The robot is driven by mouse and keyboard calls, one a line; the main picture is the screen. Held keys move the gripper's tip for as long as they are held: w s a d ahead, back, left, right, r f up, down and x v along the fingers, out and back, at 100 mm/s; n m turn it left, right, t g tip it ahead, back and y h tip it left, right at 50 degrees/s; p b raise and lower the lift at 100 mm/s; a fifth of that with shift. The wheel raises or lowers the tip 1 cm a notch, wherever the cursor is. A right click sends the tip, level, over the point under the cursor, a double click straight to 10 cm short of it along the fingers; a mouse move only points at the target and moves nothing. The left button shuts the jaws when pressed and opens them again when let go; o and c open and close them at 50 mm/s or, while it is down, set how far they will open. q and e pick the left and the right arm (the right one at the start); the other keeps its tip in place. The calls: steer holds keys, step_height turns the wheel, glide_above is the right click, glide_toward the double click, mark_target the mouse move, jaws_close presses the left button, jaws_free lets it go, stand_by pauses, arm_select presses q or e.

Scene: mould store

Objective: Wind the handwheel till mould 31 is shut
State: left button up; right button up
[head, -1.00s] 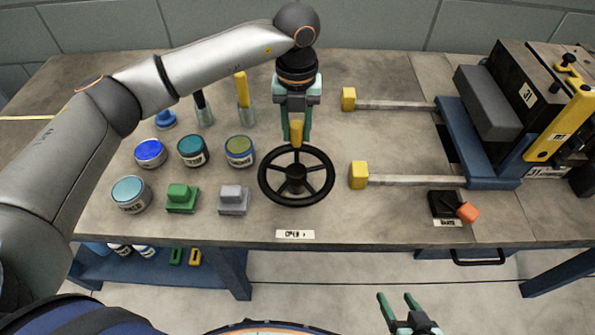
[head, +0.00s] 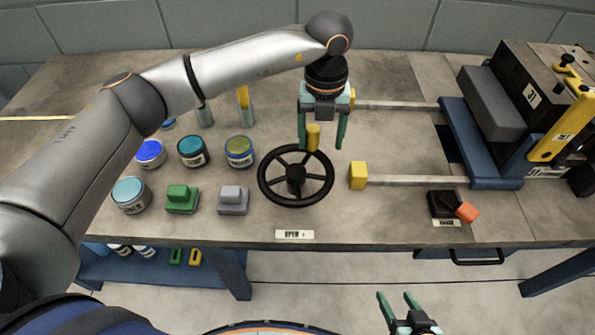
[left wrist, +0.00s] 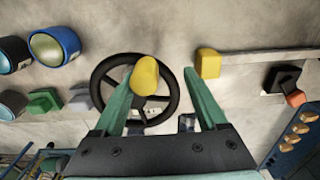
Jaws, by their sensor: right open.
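The black handwheel (head: 296,198) lies on the bench, with a yellow knob (head: 313,138) standing at its far rim, slightly right of centre. My left gripper (head: 322,142) is open over that rim. The knob stands between its fingers, close to the left finger, with a wide gap to the right one. In the left wrist view the knob (left wrist: 146,76) overlaps the left finger; I cannot tell whether they touch. Mould 31 (head: 531,95) is a dark block at the right with a grey slab (head: 488,103) on its left side. My right gripper (head: 408,304) is open and empty before the bench.
Two rails with yellow end blocks (head: 358,175) run left from the mould's blue base (head: 476,150). Tins (head: 193,151), a green block (head: 181,198) and a grey block (head: 233,200) stand left of the wheel. A switch box with an orange lever (head: 467,212) sits right. An "OPEN" label (head: 295,234) lies in front.

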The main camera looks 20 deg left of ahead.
arm_select(q)
steer(key=shift+o, duration=0.4)
steer(key=shift+a, duration=0.1)
steer(key=shift+r, duration=0.25)
step_height(320, 180, up, 3)
steer(key=p, duration=0.2)
steer(key=shift+a+r+p, duration=0.1)
steer(key=shift+r+p, duration=0.05)
steer(key=shift+p, duration=0.2)
step_height(320, 180, up, 5)
steer(key=p, duration=0.3)
steer(key=shift+r, duration=0.1)
arm_select(e)
steer(key=r, duration=0.2)
steer(key=d+r, duration=0.1)
steer(key=shift+s+r, duration=0.25)
steer(key=shift+r, duration=0.15)
